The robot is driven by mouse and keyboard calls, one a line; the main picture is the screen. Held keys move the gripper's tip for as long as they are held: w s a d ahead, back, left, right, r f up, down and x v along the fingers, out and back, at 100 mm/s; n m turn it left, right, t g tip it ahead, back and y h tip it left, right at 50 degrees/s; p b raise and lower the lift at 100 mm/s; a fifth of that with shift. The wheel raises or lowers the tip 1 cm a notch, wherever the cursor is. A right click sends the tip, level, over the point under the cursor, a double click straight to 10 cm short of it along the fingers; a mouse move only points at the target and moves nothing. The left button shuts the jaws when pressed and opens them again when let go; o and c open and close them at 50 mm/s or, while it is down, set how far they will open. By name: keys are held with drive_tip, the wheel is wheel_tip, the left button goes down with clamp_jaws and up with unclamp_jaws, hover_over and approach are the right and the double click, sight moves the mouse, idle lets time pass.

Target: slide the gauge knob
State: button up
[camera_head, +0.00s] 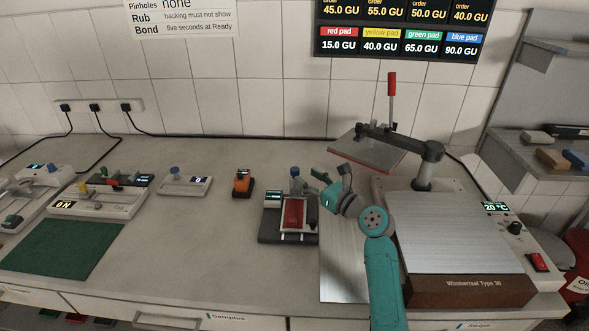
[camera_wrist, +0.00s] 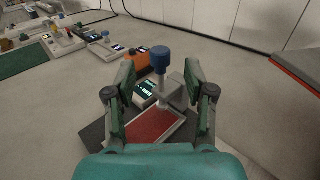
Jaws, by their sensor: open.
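The gauge (camera_head: 271,210) stands on a dark base on the worktop, with a small lit display and a red pad (camera_head: 292,214) lying under it. Its blue knob (camera_head: 296,171) tops a short upright post. My gripper (camera_wrist: 160,72) is open, with one finger on each side of the knob and post in the picture; contact cannot be told. In the head view my gripper (camera_head: 316,187) is just right of the gauge.
A hot plate (camera_head: 455,235) with a raised press arm (camera_head: 423,152) stands at right. A metal sheet (camera_head: 343,265) lies beside it. An orange device (camera_head: 243,182) and a white knobbed device (camera_head: 184,182) stand left. A green mat (camera_head: 62,248) lies front left; bare worktop lies between.

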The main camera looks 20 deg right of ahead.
sight(298, 172)
drive_tip(key=shift+x, duration=3.15)
clamp_jaws()
